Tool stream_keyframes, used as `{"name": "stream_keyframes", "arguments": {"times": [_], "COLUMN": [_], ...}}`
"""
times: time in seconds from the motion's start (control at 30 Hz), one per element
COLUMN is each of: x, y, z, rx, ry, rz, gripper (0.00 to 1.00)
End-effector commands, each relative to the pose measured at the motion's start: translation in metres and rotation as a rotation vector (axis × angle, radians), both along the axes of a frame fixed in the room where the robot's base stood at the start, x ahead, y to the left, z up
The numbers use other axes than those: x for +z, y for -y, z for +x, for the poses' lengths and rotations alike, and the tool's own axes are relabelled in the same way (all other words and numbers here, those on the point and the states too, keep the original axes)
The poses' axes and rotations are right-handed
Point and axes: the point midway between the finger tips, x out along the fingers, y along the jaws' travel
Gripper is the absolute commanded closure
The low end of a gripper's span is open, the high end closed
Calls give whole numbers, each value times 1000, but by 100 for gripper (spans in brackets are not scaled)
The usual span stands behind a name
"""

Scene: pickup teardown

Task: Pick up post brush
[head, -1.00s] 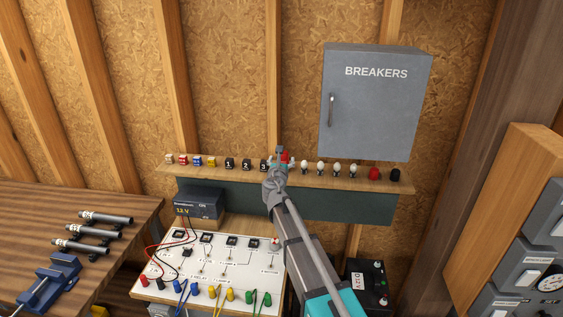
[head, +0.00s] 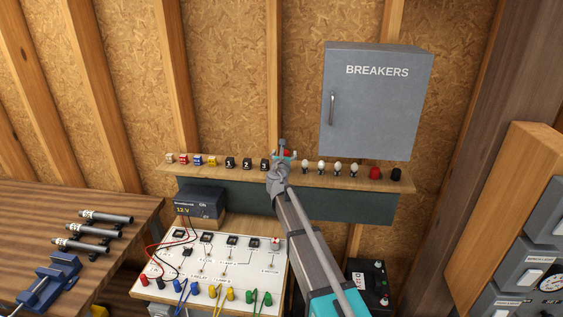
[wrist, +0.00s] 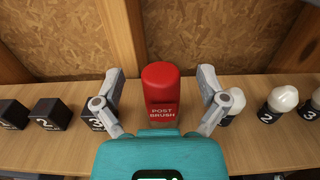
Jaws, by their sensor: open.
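The post brush (wrist: 161,90) is a red rounded block labelled "POST BRUSH". It stands upright on the wooden shelf, centred between my fingers in the wrist view. In the head view only a little of its red (head: 287,153) shows behind my gripper (head: 284,154). My gripper (wrist: 160,100) is open, with one grey finger on each side of the brush. Gaps show between the fingers and the brush, so it is not held.
On the shelf (head: 225,172), black numbered blocks (wrist: 47,113) stand left of the brush and white bulbs (wrist: 281,101) stand right, close to my fingers. The wall is behind. A grey breaker box (head: 375,110) hangs above right. A wired panel (head: 215,270) sits below.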

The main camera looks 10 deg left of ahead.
Motion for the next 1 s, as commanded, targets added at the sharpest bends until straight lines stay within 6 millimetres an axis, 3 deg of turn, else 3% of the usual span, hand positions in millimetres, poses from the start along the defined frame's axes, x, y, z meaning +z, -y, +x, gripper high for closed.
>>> {"name": "stream_keyframes", "arguments": {"times": [0.13,0.7,1.0], "x": [0,0,0], "y": [0,2,2], "z": [10,10,10], "rx": [-1,-2,-2], "ry": [0,0,0], "rz": [0,0,0], "gripper": [8,10,66]}}
